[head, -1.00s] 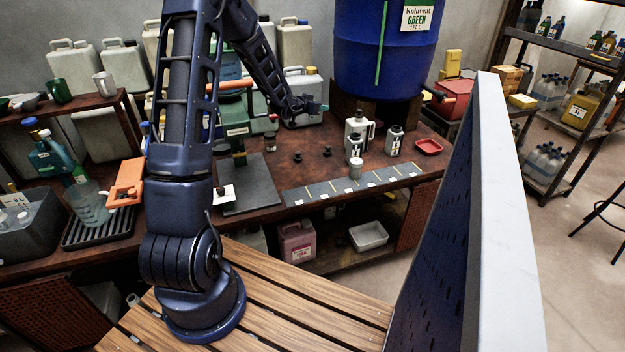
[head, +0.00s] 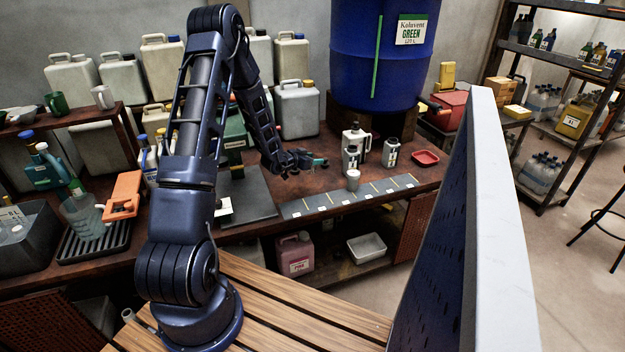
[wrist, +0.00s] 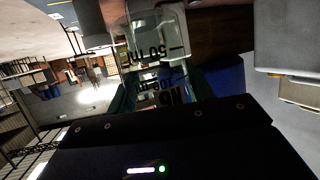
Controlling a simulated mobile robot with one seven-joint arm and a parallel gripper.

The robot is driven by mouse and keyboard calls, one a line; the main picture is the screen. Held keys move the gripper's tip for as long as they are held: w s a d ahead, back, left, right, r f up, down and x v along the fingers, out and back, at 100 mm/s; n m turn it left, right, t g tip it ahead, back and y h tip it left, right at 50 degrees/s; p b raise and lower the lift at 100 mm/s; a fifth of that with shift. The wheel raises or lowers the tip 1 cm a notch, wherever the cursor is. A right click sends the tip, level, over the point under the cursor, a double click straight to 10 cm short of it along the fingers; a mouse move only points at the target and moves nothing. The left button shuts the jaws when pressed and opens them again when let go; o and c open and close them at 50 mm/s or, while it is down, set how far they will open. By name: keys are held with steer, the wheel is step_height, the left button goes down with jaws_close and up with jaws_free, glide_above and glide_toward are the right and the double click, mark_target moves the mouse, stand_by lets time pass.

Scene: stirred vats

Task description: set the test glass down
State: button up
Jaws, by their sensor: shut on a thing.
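The test glass (wrist: 155,38) is clear, with dark volume marks, and shows upside down in the wrist view. It stands between the green fingers of my gripper (wrist: 160,92), which is shut on it. In the head view my gripper (head: 318,162) is low over the brown bench, left of the white jug and behind the dark marked strip (head: 300,207). The glass is too small to make out clearly there, and I cannot tell whether it touches the bench.
A small pale jar (head: 353,181) stands by the strip, in front of a white jug (head: 351,148) and a grey bottle (head: 390,153). A red tray (head: 426,157) lies farther right. The big blue vat (head: 375,60) stands behind. Grey canisters (head: 297,110) line the wall.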

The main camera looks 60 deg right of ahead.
steer(key=shift+f, duration=4.95)
steer(key=shift+f, duration=0.15)
steer(key=o, duration=1)
steer(key=shift+o, duration=0.2)
steer(key=v, duration=1.2)
